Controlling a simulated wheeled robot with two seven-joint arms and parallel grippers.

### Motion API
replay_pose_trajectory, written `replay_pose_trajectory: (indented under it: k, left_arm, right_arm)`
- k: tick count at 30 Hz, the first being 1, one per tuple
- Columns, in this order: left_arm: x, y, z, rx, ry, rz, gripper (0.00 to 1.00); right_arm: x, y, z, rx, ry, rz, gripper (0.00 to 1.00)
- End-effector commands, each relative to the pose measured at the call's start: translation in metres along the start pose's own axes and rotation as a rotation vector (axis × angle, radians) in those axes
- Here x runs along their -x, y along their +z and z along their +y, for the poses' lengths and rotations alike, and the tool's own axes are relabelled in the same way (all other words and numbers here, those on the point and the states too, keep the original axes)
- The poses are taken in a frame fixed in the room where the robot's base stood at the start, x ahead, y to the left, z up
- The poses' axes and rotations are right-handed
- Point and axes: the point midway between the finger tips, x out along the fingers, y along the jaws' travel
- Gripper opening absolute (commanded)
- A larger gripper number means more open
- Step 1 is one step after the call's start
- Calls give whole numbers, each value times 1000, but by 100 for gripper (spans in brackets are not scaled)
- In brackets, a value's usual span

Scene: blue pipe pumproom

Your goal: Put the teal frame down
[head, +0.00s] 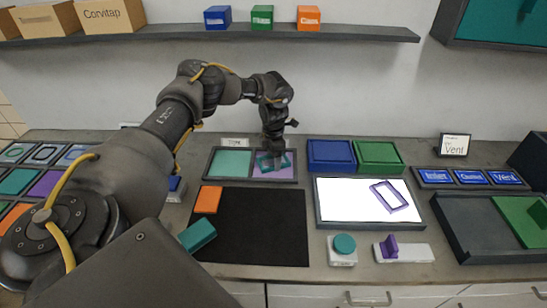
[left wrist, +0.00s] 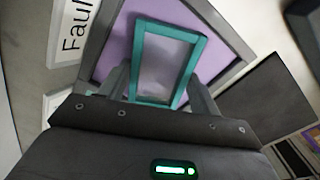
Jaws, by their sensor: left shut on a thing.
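My left gripper (head: 274,152) points down over the tray (head: 210,165) at the back middle of the counter. It is shut on the teal frame (head: 262,164), a thin open rectangle. In the left wrist view the fingers (left wrist: 160,90) sit on both sides of the frame (left wrist: 137,58). The frame is over the purple panel (left wrist: 117,47) in the tray's right compartment, turned slightly against the panel's edges. I cannot tell whether it touches the panel. A teal panel (head: 231,163) fills the left compartment. My right gripper is not in view.
A black mat (head: 262,225) lies in front of the tray, with an orange square (head: 208,199) on its corner and a teal block (head: 197,235) beside it. Blue (head: 330,153) and green (head: 378,155) boxes stand to the right. A lit white panel (head: 345,200) bears a purple frame (head: 377,194).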

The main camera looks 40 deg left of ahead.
Motion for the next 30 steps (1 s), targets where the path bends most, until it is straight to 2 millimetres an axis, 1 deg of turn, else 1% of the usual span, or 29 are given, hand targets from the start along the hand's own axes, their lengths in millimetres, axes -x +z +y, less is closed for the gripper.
replay_pose_trajectory:
  k: [3, 4, 9, 16, 20, 23, 30]
  left_arm:
    - [-4, 0, 0, 0, 0, 0, 39]
    - [-4, 0, 0, 0, 0, 0, 64]
    - [-3, 0, 0, 0, 0, 0, 85]
    - [-3, 0, 0, 0, 0, 0, 85]
    - [3, 0, 0, 0, 0, -1, 85]
    - [16, 2, 0, -1, 0, -4, 85]
    - [67, 1, 0, 0, 1, -5, 85]
  right_arm:
    - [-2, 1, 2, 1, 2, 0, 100]
    - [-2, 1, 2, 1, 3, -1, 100]
    - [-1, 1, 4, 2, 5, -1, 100]
    - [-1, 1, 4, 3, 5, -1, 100]
    - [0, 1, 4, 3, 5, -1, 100]
    - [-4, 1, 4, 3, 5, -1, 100]
    - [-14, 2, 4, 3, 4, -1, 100]
